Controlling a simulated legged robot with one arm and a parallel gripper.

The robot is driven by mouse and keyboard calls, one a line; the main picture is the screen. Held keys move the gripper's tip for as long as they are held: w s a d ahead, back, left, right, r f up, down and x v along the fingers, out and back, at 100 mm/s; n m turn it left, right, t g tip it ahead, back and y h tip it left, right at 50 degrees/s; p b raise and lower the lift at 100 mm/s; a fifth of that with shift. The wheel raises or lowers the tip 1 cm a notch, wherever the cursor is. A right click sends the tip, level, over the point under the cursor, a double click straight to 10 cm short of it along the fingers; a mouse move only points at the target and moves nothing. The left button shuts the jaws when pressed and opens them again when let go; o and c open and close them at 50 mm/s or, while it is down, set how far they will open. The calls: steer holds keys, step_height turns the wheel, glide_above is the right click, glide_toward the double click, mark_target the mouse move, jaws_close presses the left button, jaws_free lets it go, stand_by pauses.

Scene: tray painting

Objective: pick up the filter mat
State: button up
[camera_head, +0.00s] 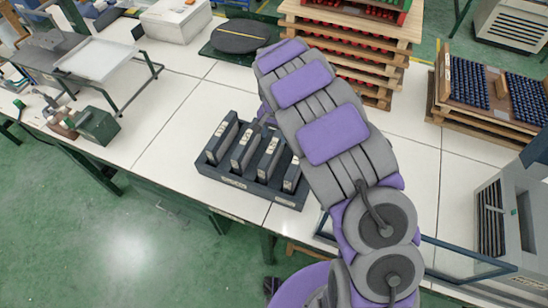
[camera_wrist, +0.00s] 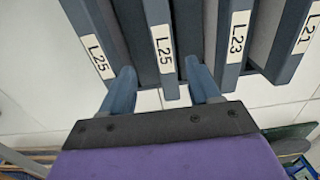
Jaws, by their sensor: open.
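A dark rack (camera_head: 238,183) on the white table holds several upright dark slabs with white labels in the head view. No piece is plainly marked as a filter mat; I cannot tell which one it is. Nothing is clearly held, and I cannot tell whether the fingers touch the slab. In the head view my arm hides most of the gripper.
A round dark disc (camera_head: 240,36) on a green base lies at the back. Stacked wooden trays (camera_head: 345,50) stand behind my arm. Trays of dark pieces (camera_head: 490,88) are at the right, a grey machine (camera_head: 510,220) below them.

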mark_target(272, 145)
steer(key=f, duration=0.2)
steer(key=a+f, duration=0.1)
steer(key=f, duration=0.1)
steer(key=shift+f, duration=0.25)
steer(key=f, duration=0.1)
steer(key=f+b, duration=0.1)
steer(key=f, duration=0.3)
steer(key=shift+d, duration=0.35)
steer(key=shift+a+f+b, duration=0.1)
steer(key=shift+f+b, duration=0.05)
steer(key=shift+b, duration=0.15)
steer(key=shift+a, duration=0.25)
steer(key=shift+c, duration=0.7)
steer(key=shift+d, duration=0.2)
steer(key=c, duration=0.6)
steer(key=shift+c, duration=0.7)
